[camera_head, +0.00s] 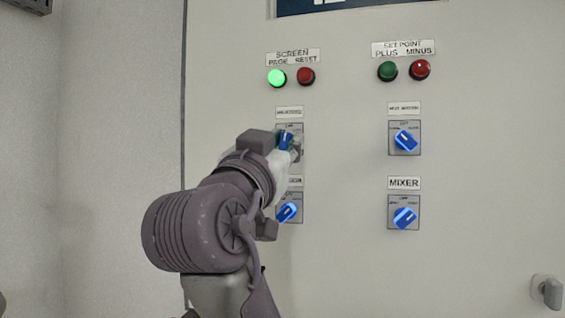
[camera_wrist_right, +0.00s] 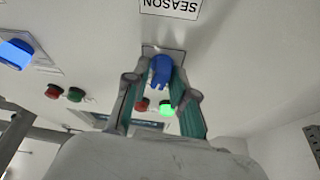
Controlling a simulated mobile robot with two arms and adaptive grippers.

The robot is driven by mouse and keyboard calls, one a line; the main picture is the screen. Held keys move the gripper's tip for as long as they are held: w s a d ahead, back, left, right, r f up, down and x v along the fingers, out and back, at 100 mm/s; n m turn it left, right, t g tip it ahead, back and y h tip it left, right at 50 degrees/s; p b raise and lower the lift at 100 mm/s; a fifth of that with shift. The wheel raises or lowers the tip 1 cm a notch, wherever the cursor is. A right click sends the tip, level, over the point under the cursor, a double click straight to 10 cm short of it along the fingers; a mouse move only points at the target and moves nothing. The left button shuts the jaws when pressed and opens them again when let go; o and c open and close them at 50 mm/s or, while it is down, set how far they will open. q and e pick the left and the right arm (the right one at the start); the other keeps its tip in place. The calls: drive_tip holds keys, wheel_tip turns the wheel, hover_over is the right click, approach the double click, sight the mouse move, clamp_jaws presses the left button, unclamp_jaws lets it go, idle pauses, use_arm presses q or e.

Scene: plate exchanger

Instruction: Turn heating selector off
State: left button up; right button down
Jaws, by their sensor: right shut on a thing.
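The upper-left selector has a blue knob (camera_head: 286,140) on a grey plate; the label above it (camera_head: 289,112) is too blurred to read surely. My right gripper (camera_head: 292,147) is at this knob and partly hides it and its plate. In the right wrist view, the knob (camera_wrist_right: 160,70) sits between the two fingers of my right gripper (camera_wrist_right: 163,88), which are closed around it. The knob looks about upright in the head view; its exact setting is hard to tell. My left gripper is not in view.
Below is another blue selector (camera_head: 287,212), its SEASON label (camera_wrist_right: 171,7) readable upside down in the wrist view. Two more selectors, upper right (camera_head: 405,140) and MIXER (camera_head: 404,217), stand right. A lit green button (camera_head: 277,78) and red button (camera_head: 306,76) are above. A door handle (camera_head: 547,291) protrudes lower right.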

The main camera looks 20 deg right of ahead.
drive_tip(key=shift+n+t+y+b, duration=0.45)
drive_tip(key=shift+n+t+y, duration=0.25)
drive_tip(key=shift+n, duration=0.9)
drive_tip(key=c, duration=1.1)
unclamp_jaws()
drive_tip(key=shift+c, duration=0.2)
drive_tip(key=v, duration=0.7)
drive_tip(key=shift+s, duration=0.25)
drive_tip(key=shift+w+a, duration=0.1)
drive_tip(key=shift+a, duration=0.1)
